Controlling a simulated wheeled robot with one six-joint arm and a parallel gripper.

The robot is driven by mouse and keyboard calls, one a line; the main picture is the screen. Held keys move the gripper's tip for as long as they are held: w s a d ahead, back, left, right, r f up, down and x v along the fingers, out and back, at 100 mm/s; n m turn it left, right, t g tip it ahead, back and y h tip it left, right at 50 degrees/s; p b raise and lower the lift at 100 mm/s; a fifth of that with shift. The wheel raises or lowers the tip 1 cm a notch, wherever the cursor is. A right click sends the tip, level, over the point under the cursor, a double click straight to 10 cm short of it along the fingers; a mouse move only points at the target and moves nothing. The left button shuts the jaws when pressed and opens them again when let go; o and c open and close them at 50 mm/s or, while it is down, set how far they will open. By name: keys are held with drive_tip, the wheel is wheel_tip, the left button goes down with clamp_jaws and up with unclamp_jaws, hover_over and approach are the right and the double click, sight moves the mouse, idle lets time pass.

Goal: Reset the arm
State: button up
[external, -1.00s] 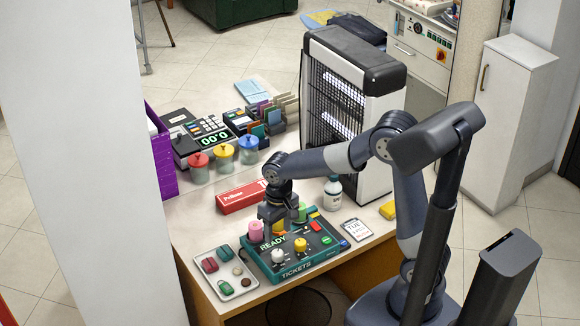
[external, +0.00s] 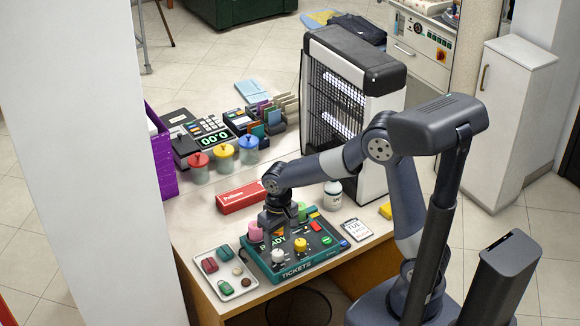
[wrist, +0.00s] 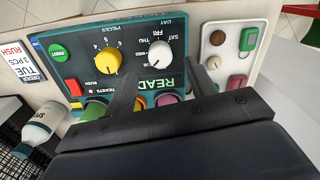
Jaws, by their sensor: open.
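My gripper (external: 276,222) is over the green ticket machine (external: 291,262), pointing down, with its two fingers apart and nothing between them. In the wrist view the fingers (wrist: 163,88) reach over the machine's panel (wrist: 75,50), partly covering its lit READY display. Whether they touch the panel I cannot tell. The panel carries a yellow knob (wrist: 107,60), a white knob (wrist: 160,54) and a green print button (wrist: 58,52). Pink and green cylinders at the panel's back are partly hidden by my gripper.
A tray (external: 238,294) of small items stands left of the machine. A red box (external: 240,196), a white bottle (external: 333,194) and an order card (external: 356,229) lie near. A tall glowing heater-like unit (external: 384,130) stands behind. Three lidded jars (external: 224,158) are at the back left.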

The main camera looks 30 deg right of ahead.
sight(278, 252)
wheel_tip(278, 252, down, 6)
drive_tip(key=shift+a+r, duration=0.1)
drive_tip(key=shift+r, duration=0.15)
drive_tip(key=shift+r, duration=0.1)
